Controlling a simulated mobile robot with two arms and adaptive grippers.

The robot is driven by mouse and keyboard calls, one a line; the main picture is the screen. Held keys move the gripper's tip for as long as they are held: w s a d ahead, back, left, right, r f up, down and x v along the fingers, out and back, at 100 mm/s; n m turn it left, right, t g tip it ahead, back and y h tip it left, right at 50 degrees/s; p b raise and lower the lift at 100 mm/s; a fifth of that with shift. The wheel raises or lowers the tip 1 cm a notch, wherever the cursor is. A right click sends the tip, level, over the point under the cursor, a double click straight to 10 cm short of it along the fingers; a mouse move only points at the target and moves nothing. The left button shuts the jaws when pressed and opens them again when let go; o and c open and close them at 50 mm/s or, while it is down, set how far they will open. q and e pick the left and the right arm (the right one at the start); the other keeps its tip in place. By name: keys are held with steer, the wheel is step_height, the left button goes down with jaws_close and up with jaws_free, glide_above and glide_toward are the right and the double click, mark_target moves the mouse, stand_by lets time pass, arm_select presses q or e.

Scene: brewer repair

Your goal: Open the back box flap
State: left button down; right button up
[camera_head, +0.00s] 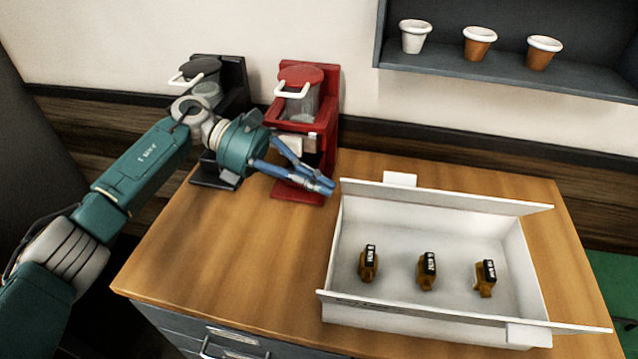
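The white open-topped box (345,235) stands on the right of the wooden counter. Its long back flap (445,196) runs along the far rim, and its left end is near my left gripper. A long front flap (450,312) runs along the near rim. My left gripper (328,187) has blue fingers that converge at the tips and look shut, with nothing seen between them. The tips are just left of the back flap's left end; whether they touch it I cannot tell. My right gripper is not in view.
A red brewer (302,75) and a black brewer (235,80) stand behind my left arm. A shelf (500,66) with pots hangs at upper right. The counter (230,260) left of the box is clear.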

arm_select(q)
steer(key=shift+d, duration=0.1)
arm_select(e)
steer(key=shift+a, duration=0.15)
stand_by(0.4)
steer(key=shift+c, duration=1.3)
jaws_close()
arm_select(q)
steer(key=v, duration=1.2)
steer(key=shift+s, duration=0.1)
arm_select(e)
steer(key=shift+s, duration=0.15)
